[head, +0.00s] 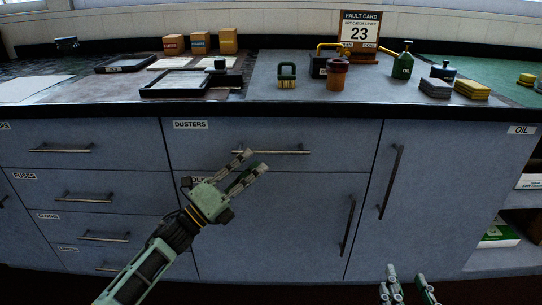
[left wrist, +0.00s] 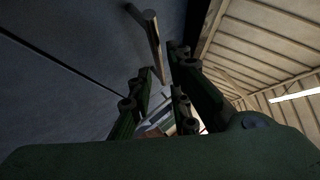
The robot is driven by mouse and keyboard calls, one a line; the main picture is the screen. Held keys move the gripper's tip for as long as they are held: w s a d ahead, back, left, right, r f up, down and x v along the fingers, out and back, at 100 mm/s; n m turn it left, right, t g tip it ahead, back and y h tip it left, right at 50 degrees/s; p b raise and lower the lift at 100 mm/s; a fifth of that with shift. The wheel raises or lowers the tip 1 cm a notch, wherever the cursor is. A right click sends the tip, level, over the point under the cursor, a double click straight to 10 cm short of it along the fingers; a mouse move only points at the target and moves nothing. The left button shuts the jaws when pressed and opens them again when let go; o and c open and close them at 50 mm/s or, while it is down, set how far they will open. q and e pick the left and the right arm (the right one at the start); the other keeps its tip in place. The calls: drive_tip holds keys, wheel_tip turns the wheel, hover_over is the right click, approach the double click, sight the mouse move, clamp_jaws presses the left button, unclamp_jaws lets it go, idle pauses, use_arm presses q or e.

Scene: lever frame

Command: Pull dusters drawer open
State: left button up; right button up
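The dusters drawer (head: 200,148) is a wide grey-blue front with a "DUSTERS" label (head: 190,125) at its upper left, flush with the cabinet. Its dark horizontal bar handle (head: 285,151) is partly behind my left gripper. My left gripper (head: 256,161) is open at the handle's left part. In the left wrist view the handle bar (left wrist: 152,35) runs down between the parted fingers of my left gripper (left wrist: 160,65); whether they touch it I cannot tell. My right gripper (head: 408,275) is open and empty, low in front of the cabinet.
Below the drawer is a door with a vertical handle (head: 348,226). The oil door handle (head: 391,181) is to the right. Smaller drawers stand at left.

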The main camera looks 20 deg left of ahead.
sight(269, 152)
use_arm(q)
drive_tip(key=x, duration=0.6)
drive_tip(key=shift+w+d, duration=0.15)
use_arm(e)
drive_tip(key=r, duration=0.1)
drive_tip(key=r+t, duration=0.1)
drive_tip(key=shift+w+a+r+y, duration=0.1)
drive_tip(key=shift+a+r+y, duration=0.1)
drive_tip(key=shift+r+y, duration=0.15)
use_arm(q)
drive_tip(key=shift+c, duration=0.2)
clamp_jaws()
